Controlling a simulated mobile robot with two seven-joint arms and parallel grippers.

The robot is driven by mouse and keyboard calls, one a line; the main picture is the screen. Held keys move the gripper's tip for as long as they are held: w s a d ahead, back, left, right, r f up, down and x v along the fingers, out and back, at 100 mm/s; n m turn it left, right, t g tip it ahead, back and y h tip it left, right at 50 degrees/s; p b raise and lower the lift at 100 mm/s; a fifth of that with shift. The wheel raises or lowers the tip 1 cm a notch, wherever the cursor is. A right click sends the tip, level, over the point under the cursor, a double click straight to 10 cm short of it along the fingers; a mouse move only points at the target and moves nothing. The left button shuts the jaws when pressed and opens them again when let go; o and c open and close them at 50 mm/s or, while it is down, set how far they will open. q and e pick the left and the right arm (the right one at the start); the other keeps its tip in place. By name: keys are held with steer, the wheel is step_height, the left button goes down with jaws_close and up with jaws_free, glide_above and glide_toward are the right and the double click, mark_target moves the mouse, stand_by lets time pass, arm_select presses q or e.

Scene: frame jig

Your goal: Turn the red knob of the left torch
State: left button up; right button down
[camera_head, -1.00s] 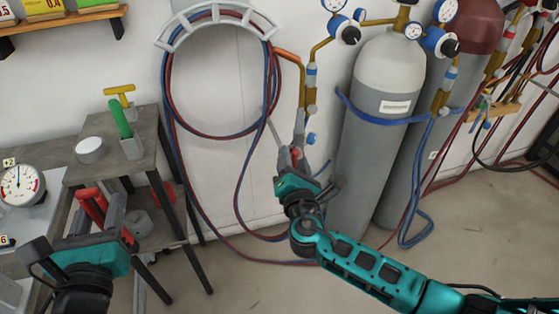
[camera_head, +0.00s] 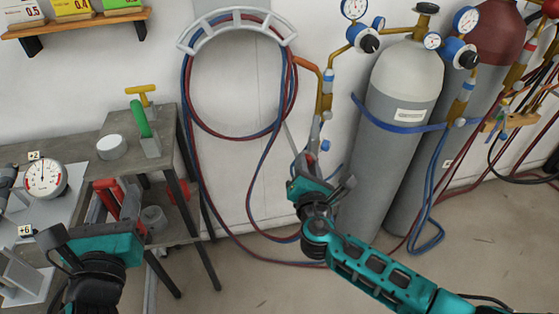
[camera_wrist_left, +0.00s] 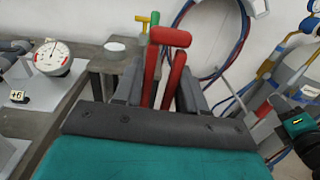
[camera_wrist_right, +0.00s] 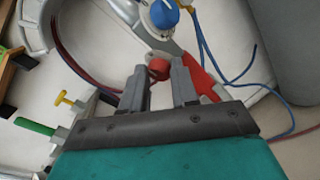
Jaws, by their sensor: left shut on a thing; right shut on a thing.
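The left torch (camera_head: 316,132) hangs by the wall below brass fittings. In the right wrist view, its blue knob (camera_wrist_right: 164,14) shows at the top, with its red knob (camera_wrist_right: 158,68) below. My right gripper (camera_wrist_right: 160,80) is shut on the red knob, which sits between the fingertips. In the head view, my right gripper (camera_head: 310,178) hides this knob. My left gripper (camera_wrist_left: 160,88) is shut around a red-handled tool (camera_wrist_left: 173,72) beside the grey bench. The tool's lower part is hidden.
A dial gauge (camera_head: 45,178) and a green-handled clamp (camera_head: 140,120) are at the left. Red and blue hoses (camera_head: 190,135) loop from a wall hanger. A grey gas cylinder (camera_head: 385,150) stands close to the right of my right gripper.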

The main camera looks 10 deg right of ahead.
steer(key=n+g, duration=0.3)
steer(key=n+g+h, duration=0.1)
steer(key=n, duration=0.1)
steer(key=shift+w+a+r+g, duration=0.1)
steer(key=shift+r+g, duration=0.2)
steer(key=shift+r, duration=0.1)
steer(key=shift+n+h, duration=0.3)
stand_by(0.3)
steer(key=c, duration=0.9)
jaws_free()
steer(key=shift+o, duration=0.2)
steer(key=v, duration=1.2)
